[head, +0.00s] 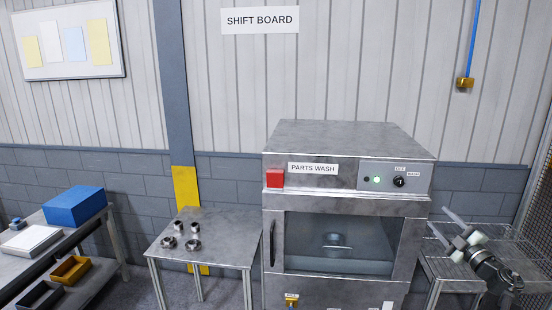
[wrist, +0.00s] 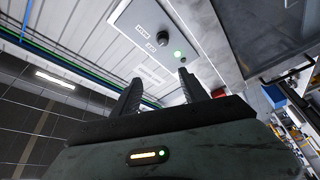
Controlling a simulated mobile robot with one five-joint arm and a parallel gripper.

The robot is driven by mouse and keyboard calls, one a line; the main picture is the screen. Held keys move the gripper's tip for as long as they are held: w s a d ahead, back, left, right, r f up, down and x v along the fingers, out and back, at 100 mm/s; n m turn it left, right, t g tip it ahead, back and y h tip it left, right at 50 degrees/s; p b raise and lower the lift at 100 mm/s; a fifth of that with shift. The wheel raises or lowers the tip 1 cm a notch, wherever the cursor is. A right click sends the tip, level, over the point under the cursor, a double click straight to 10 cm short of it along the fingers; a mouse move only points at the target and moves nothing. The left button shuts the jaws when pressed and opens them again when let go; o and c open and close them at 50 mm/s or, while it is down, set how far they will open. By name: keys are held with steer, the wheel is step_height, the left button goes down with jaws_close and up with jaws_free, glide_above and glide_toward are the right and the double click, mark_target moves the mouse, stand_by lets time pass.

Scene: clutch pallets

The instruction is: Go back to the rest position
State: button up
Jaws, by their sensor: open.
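My gripper (head: 439,222) is at the right of the head view, beside the parts washer (head: 350,205) and over a metal rack table (head: 500,250). Its fingers are apart and nothing shows between them. The wrist view shows both dark fingers of my gripper (wrist: 160,84) spread, with the washer's control panel (wrist: 165,35) beyond them. My arm is bent at the right edge of the head view. The washer's window door (head: 340,243) looks shut, and a round metal part (head: 333,240) shows dimly behind the glass. A green light (head: 377,180) is lit next to the knob (head: 399,182).
A small metal table (head: 215,222) with several metal rings stands left of the washer. A bench at far left holds a blue box (head: 75,206), a yellow bin (head: 70,270) and a dark bin (head: 40,298). A mesh fence (head: 541,225) stands at the right edge.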

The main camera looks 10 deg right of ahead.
steer(key=w+a+f+m+b, duration=0.2)
steer(key=w+a+f+b, duration=0.2)
steer(key=w+a, duration=0.75)
steer(key=w+a+f+m+b, duration=0.2)
steer(key=w+a+f+b, duration=0.3)
steer(key=a, duration=1.1)
steer(key=w+a+f+m+b, duration=0.2)
steer(key=w+a+f+b, duration=0.15)
steer(key=w+a, duration=0.8)
steer(key=s+a+f+m+g+h+b, duration=0.1)
steer(key=s+a+f+m+g, duration=0.35)
steer(key=f, duration=0.75)
steer(key=s+a+f+m+g+h+b, duration=0.1)
steer(key=s+a+f+m+g, duration=0.1)
steer(key=s+a+f+g, duration=0.7)
steer(key=s+f+g+y, duration=0.1)
steer(key=s+f+g, duration=0.2)
steer(key=s, duration=0.4)
steer(key=s+a+f+g+y, duration=0.1)
steer(key=s+f+g, duration=0.2)
steer(key=s+f, duration=0.3)
steer(key=shift+s+a+f+g, duration=0.15)
steer(key=shift+s+g, duration=0.2)
steer(key=shift+s, duration=0.7)
